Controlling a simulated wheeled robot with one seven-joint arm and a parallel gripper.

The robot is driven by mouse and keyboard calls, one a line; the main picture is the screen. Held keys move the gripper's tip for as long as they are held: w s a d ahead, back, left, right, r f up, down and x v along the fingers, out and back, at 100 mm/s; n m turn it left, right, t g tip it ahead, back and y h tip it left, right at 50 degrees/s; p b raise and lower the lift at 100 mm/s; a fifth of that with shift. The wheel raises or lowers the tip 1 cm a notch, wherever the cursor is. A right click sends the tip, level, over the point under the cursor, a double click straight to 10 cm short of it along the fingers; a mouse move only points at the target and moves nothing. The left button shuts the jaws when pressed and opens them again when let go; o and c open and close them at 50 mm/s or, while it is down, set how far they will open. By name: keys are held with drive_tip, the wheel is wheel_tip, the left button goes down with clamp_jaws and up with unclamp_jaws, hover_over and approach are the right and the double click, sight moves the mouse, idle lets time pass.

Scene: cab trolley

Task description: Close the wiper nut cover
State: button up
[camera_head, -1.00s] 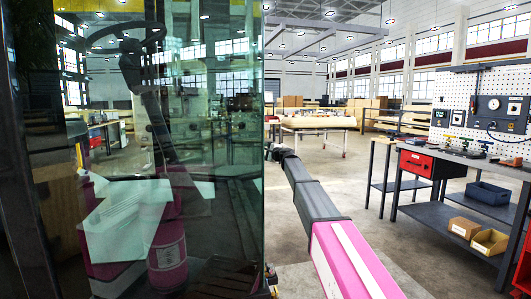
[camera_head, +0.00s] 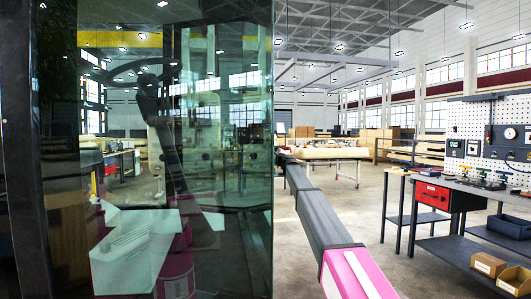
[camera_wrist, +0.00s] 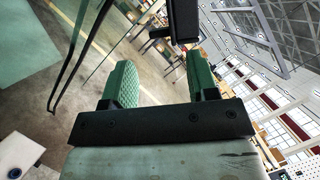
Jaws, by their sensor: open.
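My gripper (camera_wrist: 160,75) shows in the wrist view with its two green padded fingers wide apart and nothing between them. A dark block (camera_wrist: 183,20) stands beyond the fingertips at the top; I cannot tell whether it is the wiper nut cover. Thin dark curved bars (camera_wrist: 78,50) run left of the fingers; I cannot tell whether they belong to a wiper. In the head view the cab's greenish glass (camera_head: 235,160) fills the left half. I cannot make out the cover there.
A steering wheel (camera_head: 140,70) shows through the glass. A workbench (camera_head: 470,190) with a red drawer and a pegboard (camera_head: 490,125) stands at the right. A table (camera_head: 325,153) stands farther back. Open floor lies between the cab and the bench.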

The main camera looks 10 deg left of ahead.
drive_tip(key=x, duration=0.7)
drive_tip(key=shift+w+a, duration=0.15)
drive_tip(key=shift+w, duration=0.1)
clamp_jaws()
